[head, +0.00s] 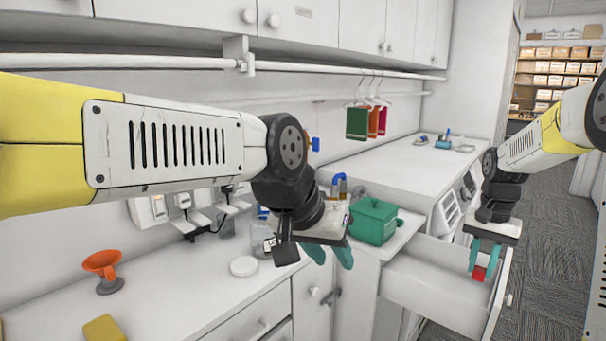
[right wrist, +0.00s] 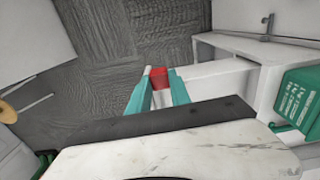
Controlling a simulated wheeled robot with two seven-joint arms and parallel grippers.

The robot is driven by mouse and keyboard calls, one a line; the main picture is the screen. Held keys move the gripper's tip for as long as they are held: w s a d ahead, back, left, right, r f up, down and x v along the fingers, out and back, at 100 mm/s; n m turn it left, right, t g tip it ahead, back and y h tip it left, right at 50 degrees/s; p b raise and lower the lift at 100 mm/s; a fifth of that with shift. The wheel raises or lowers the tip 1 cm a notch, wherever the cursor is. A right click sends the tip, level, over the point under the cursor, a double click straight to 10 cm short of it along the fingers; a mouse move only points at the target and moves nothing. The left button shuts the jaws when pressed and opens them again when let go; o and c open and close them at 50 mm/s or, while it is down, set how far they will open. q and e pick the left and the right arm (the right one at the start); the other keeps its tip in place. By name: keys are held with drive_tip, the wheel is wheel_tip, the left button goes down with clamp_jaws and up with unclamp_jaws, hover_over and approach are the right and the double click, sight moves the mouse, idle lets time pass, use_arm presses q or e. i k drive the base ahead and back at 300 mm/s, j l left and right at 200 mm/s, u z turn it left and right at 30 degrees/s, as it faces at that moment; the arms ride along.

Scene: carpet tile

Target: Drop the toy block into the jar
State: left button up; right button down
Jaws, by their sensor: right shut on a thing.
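The red toy block (head: 479,273) is held between the teal fingers of my right gripper (head: 482,268), over the open drawer at the right. In the right wrist view the block (right wrist: 158,72) shows between the fingertips (right wrist: 158,90). A clear glass jar (head: 261,238) stands on the left counter, partly hidden behind my left arm. A round white lid (head: 243,266) lies on the counter in front of it. My left gripper (head: 332,256) is to the right of the jar, with its teal fingers apart and nothing seen between them.
An open white drawer (head: 430,290) juts out below the right counter. A green lidded box (head: 374,222) stands right of my left gripper. An orange funnel-like thing (head: 102,266) and a yellow block-like thing (head: 103,329) are on the left counter (head: 180,290). A rail runs above.

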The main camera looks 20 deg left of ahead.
sight(263, 251)
drive_tip(key=k+u, duration=0.1)
drive_tip(key=u, duration=1.55)
